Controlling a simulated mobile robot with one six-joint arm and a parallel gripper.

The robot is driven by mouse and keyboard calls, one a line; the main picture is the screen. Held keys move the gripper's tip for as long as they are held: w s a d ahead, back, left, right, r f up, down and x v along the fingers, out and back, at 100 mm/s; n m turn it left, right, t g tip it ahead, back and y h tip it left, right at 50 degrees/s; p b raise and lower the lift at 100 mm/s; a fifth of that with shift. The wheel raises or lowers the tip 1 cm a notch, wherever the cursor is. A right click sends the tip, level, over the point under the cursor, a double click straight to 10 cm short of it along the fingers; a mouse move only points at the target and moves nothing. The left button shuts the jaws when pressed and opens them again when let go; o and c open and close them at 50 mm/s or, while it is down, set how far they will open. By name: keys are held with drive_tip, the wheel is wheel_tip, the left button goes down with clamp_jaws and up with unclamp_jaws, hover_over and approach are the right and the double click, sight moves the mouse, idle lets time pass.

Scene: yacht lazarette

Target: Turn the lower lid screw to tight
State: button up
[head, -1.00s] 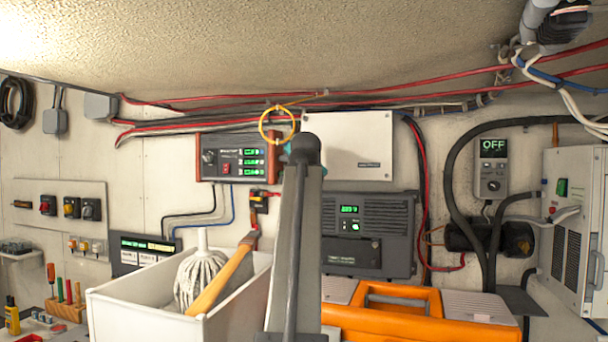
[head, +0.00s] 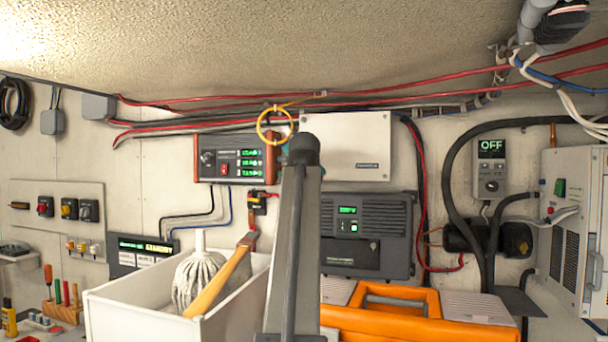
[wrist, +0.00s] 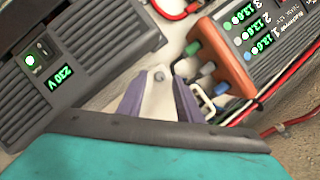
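A white box with a flat lid (head: 345,146) is on the wall, right of my arm in the head view. In the wrist view, its pale corner (wrist: 157,98) shows between my two purple fingers, with a small round grey screw (wrist: 158,75) near the tip. My gripper (wrist: 158,88) is open, one finger on each side of this corner. I cannot tell whether the fingers touch anything. In the head view my arm hides the fingers and this screw; only a bit of teal gripper body shows behind it.
A wood-sided display panel (head: 237,158) is left of the box, and a dark inverter (head: 368,235) is below it. A yellow ring (head: 275,127) and red cables (head: 200,103) run close by. A white bin with a mop (head: 130,310) and an orange toolbox (head: 400,325) stand below.

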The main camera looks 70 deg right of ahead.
drive_tip(key=p+v, duration=0.7)
drive_tip(key=v, duration=0.6)
idle(0.5)
drive_tip(key=shift+a, duration=0.1)
idle(0.5)
